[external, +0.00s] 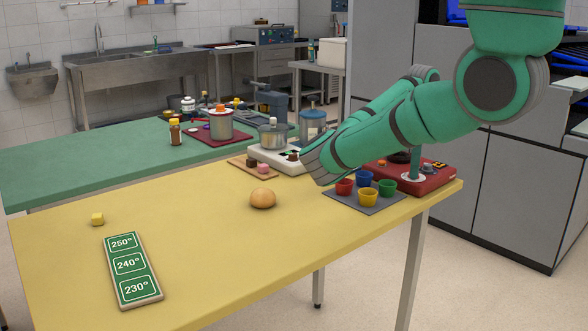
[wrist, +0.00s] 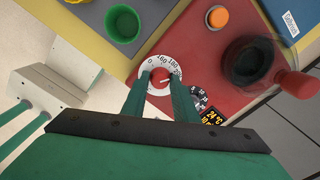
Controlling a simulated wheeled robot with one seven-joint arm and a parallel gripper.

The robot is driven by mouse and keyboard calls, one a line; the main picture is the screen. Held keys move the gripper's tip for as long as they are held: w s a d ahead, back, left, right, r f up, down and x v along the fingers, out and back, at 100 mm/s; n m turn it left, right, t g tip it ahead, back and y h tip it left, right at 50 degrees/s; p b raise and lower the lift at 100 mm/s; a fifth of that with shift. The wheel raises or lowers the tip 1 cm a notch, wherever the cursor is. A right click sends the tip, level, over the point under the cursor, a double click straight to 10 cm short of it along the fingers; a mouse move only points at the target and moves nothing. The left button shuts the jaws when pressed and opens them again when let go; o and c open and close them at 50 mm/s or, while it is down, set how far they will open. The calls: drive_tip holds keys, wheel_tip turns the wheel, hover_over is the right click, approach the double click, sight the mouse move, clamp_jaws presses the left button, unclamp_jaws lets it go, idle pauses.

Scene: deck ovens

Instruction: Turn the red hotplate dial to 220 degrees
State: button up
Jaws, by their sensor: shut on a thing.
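The red hotplate (external: 436,180) sits at the right end of the yellow table; its red top also shows in the wrist view (wrist: 196,55). My gripper (wrist: 158,86) is shut on the dial, one green finger on each side. In the external view my gripper (external: 414,172) is partly hidden by my arm, above the white ring.
A dark round vessel (wrist: 246,63) with a red handle and an orange button (wrist: 217,18) are near the dial. Coloured cups stand on a grey mat (external: 346,200). A green sign (external: 130,270) lies front left.

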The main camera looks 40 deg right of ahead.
drive_tip(key=m, duration=0.4)
drive_tip(key=shift+m, duration=1.8)
drive_tip(key=o, duration=1.1)
drive_tip(key=shift+c, duration=0.2)
drive_tip(key=shift+r, duration=0.1)
wheel_tip(320, 180, up, 11)
drive_tip(key=shift+d+f, duration=0.1)
drive_tip(key=shift+f, duration=0.1)
